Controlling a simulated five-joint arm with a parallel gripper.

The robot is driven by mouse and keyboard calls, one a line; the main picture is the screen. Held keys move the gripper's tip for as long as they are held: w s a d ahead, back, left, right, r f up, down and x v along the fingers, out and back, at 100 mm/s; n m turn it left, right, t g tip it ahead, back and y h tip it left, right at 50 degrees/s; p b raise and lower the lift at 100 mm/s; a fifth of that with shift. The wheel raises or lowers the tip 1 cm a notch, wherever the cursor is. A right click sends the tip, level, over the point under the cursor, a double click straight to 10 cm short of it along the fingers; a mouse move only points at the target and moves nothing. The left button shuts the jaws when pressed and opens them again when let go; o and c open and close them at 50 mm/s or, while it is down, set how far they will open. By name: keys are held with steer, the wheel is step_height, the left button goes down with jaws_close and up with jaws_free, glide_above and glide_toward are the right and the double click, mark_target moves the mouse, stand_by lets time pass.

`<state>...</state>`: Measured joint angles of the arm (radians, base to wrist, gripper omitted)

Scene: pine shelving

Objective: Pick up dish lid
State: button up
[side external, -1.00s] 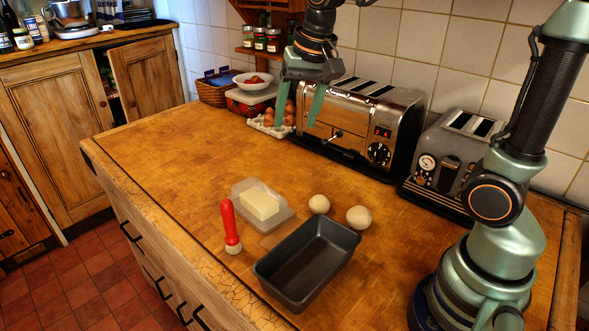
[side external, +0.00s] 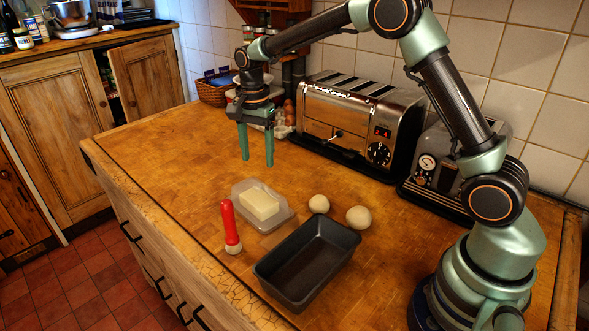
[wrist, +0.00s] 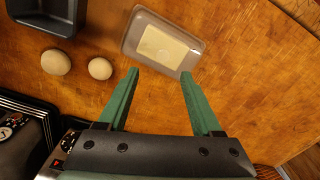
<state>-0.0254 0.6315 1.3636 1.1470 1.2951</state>
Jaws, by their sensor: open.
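The dish lid (side external: 284,219) is a clear, rounded rectangular cover at the pale yellow butter block (side external: 258,203), near the middle of the wooden counter. I cannot tell exactly how the lid sits around the butter. In the wrist view the lid (wrist: 133,36) and butter (wrist: 166,48) lie just beyond my fingertips. My gripper (side external: 257,162) is open and empty, pointing down above the counter, behind the lid in the side view. It also shows in the wrist view (wrist: 160,73), its fingertips apart near the lid's closest edge, not gripping it.
Toasters (side external: 360,115) (side external: 455,160) line the wall.

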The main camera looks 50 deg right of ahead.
mark_target(257, 185)
steer(key=f, duration=0.8)
steer(key=shift+w+a, duration=0.2)
jaws_close()
stand_by(1.2)
